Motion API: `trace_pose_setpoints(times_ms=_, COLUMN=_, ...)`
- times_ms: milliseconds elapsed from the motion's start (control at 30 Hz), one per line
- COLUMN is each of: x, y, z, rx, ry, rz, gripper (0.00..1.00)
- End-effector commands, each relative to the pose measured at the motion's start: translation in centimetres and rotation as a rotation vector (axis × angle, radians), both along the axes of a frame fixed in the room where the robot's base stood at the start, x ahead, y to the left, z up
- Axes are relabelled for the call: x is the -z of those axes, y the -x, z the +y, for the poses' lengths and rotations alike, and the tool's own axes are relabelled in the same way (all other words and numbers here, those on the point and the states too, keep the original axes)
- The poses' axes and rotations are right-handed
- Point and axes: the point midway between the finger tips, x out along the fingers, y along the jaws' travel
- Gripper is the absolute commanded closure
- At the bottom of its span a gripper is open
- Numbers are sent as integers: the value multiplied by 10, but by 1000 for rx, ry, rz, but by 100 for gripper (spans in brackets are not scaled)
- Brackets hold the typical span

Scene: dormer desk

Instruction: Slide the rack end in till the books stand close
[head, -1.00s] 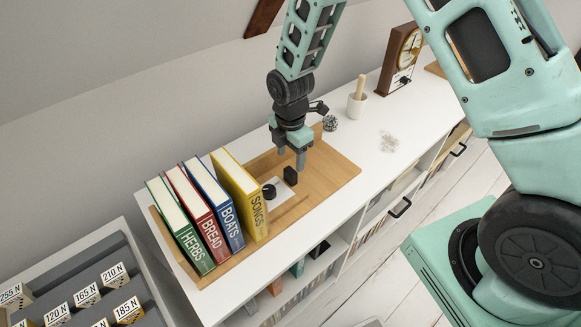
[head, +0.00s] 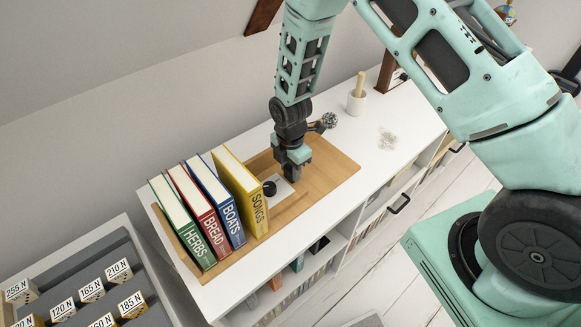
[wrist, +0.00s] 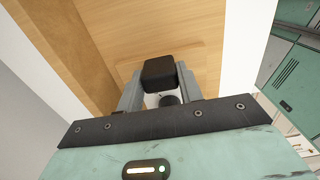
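The wooden rack (head: 335,178) lies on the white cabinet top. Four upright books stand at its left: green HERBS (head: 190,228), red BREAD (head: 205,213), blue BOATS (head: 221,204) and yellow SONGS (head: 246,196). A pale plate, likely the base of the rack end, lies right of SONGS with a round black knob (head: 269,188) on it. A black block (wrist: 159,74) shows in the wrist view between the fingers of my gripper (head: 291,175). The fingers flank it with no clear gap; contact is uncertain. In the head view my gripper hides the block.
A white cup with a wooden handle (head: 356,101) and a small metallic item (head: 329,119) stand behind and right of my gripper. A tray of labelled weights (head: 92,291) is at lower left. The wood right of my gripper is bare.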

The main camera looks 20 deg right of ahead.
Motion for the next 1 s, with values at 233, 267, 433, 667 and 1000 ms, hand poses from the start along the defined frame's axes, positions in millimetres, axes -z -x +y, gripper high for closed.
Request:
trace_pose_setpoints(times_ms=233, x=1, y=7, z=23, rx=-5, ry=-1, rz=-1, gripper=100)
trace_pose_setpoints(times_ms=267, x=1, y=8, z=27, rx=-5, ry=0, rz=-1, gripper=100)
trace_pose_setpoints(times_ms=433, x=0, y=13, z=44, rx=-1, ry=-1, rz=-2, gripper=100)
trace_pose_setpoints(times_ms=667, x=-1, y=14, z=45, rx=0, ry=-2, rz=-2, gripper=100)
trace_pose_setpoints(times_ms=1000, x=-1, y=14, z=44, rx=0, ry=0, rz=-1, gripper=42)
